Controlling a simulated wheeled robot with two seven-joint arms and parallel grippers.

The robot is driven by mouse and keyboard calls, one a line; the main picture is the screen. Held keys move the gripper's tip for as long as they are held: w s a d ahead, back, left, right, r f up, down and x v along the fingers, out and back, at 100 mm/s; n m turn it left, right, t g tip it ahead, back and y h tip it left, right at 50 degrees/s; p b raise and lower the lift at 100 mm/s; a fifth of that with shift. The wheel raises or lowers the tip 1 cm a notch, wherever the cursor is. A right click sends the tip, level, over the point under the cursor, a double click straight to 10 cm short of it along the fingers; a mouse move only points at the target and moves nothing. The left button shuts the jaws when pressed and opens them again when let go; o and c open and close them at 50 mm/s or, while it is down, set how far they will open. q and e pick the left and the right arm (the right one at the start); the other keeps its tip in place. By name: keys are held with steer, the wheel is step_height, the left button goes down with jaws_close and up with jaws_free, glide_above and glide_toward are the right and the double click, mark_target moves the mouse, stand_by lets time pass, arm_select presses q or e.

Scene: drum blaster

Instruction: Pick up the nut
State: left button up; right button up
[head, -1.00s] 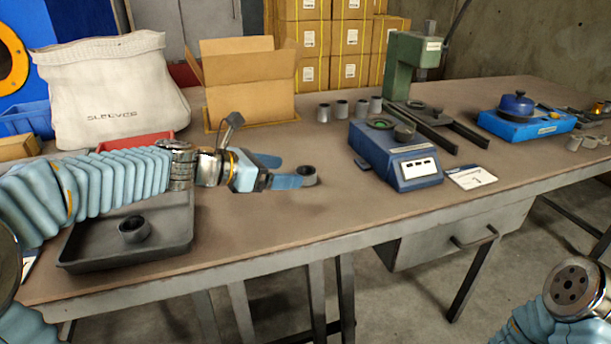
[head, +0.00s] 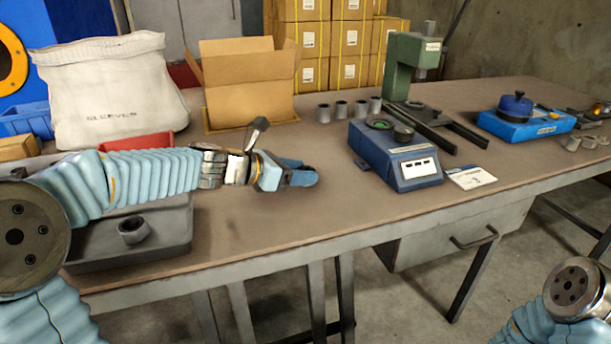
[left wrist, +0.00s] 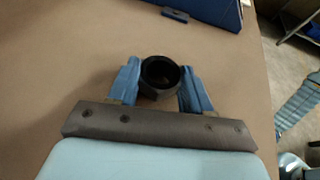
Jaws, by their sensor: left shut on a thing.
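The nut (left wrist: 146,88), a dark thick ring, sits between the two blue fingers of my left gripper in the left wrist view, its round opening facing the camera. My left gripper (head: 303,174) is shut on it above the brown workbench. In the head view the fingers hide the nut. A similar grey ring (head: 133,230) lies in the dark tray (head: 180,247) at the left, below my left arm. My right gripper is not in view; only part of my right arm shows at the bottom right.
A blue device (head: 395,158) stands right of my left gripper, with a white card (head: 471,178) beside it. Several grey rings (head: 341,109) stand in a row behind. An open cardboard box (head: 249,80) and a white bag (head: 112,95) stand at the back. The bench front is clear.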

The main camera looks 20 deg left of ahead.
arm_select(q)
steer(key=c, duration=0.4)
steer(key=shift+r, duration=0.15)
